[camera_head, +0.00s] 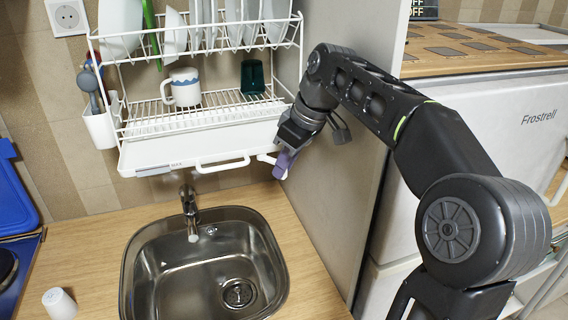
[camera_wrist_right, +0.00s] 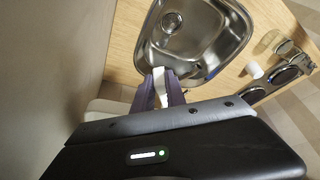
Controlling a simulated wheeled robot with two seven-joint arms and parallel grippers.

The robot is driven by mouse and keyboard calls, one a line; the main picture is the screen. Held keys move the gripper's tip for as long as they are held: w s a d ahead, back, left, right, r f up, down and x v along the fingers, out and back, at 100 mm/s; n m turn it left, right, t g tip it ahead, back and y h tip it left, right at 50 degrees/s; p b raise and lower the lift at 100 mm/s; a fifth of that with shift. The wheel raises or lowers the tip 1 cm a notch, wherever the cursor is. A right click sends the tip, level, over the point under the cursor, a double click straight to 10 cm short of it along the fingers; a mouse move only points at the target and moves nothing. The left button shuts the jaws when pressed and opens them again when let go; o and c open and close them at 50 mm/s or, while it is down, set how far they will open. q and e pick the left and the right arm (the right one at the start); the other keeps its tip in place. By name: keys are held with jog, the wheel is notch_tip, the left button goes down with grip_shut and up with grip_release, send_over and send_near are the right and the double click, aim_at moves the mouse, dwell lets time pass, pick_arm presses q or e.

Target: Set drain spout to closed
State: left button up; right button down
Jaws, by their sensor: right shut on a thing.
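The white drain spout (camera_head: 266,158) sticks out at the lower right corner of the dish rack's drip tray (camera_head: 205,148). My right gripper (camera_head: 284,164) reaches it from the right, and its purple fingers are shut on the spout. In the right wrist view the white spout (camera_wrist_right: 160,86) lies between the two purple fingers of the right gripper (camera_wrist_right: 163,92), with the sink beyond. The fingers hide part of the spout. My left gripper is not in view.
The rack (camera_head: 200,105) holds plates, a mug (camera_head: 184,87) and a dark green cup (camera_head: 253,76). Below are a steel sink (camera_head: 150,262) and tap (camera_head: 189,205). A tall grey panel (camera_head: 345,150) stands close to the right of my gripper. A white cup (camera_head: 59,304) stands on the counter.

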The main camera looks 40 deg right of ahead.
jog(key=c, duration=1.4)
grip_release()
jog(key=shift+o, duration=0.2)
jog(key=shift+s+a, duration=0.1)
